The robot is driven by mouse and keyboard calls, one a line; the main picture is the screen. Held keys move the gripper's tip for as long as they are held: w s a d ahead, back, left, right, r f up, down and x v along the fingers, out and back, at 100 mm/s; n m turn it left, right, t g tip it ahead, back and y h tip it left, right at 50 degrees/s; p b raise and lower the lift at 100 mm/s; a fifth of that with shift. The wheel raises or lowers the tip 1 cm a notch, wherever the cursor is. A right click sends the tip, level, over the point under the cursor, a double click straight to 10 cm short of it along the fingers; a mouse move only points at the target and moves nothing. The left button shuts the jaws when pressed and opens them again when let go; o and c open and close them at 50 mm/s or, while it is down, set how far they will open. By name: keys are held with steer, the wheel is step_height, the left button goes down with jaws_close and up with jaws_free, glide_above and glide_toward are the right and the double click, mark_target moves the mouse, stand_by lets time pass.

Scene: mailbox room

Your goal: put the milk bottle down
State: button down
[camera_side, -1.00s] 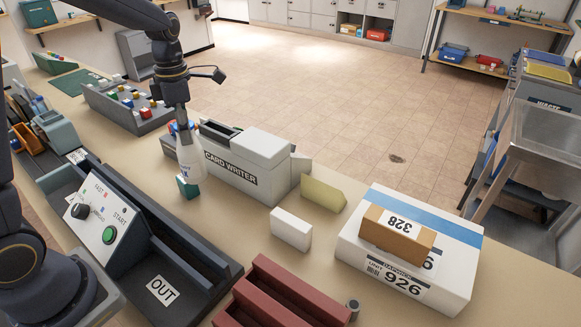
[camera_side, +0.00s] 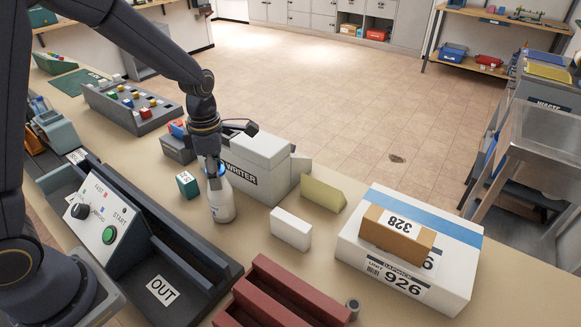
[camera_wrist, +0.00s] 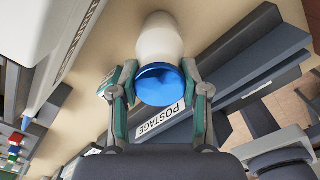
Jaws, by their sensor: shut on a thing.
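The milk bottle (camera_side: 221,205) is white with a blue cap, upright in the side view, in front of the card writer (camera_side: 262,165). My gripper (camera_side: 213,172) is above it, shut on its top. In the wrist view my gripper's fingers (camera_wrist: 161,100) lie on both sides of the blue cap (camera_wrist: 161,84), with the white body (camera_wrist: 160,40) beyond. The bottle's base is at or just above the tan counter (camera_side: 252,238); I cannot tell whether it touches.
A small teal block (camera_side: 187,184) stands left of the bottle and a white block (camera_side: 291,229) to its right. The dark OUT tray (camera_side: 185,262) and a red rack (camera_side: 280,295) are in front. Parcels (camera_side: 405,255) lie further right. Bare counter lies between bottle and white block.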

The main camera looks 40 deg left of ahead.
steer(key=shift+f, duration=0.15)
steer(key=c, duration=0.6)
jaws_free()
steer(key=shift+f, duration=0.1)
steer(key=shift+o, duration=0.2)
step_height(320, 180, up, 12)
steer(key=s+r+m+t, duration=0.2)
steer(key=s+m, duration=0.6)
steer(key=m, duration=0.5)
steer(key=s+d+r+m+t, duration=0.1)
steer(key=s+r+m+t, duration=0.2)
steer(key=s+m, duration=0.5)
steer(key=m, duration=0.6)
steer(key=shift+s+r+t, duration=0.25)
steer(key=shift+t, duration=0.05)
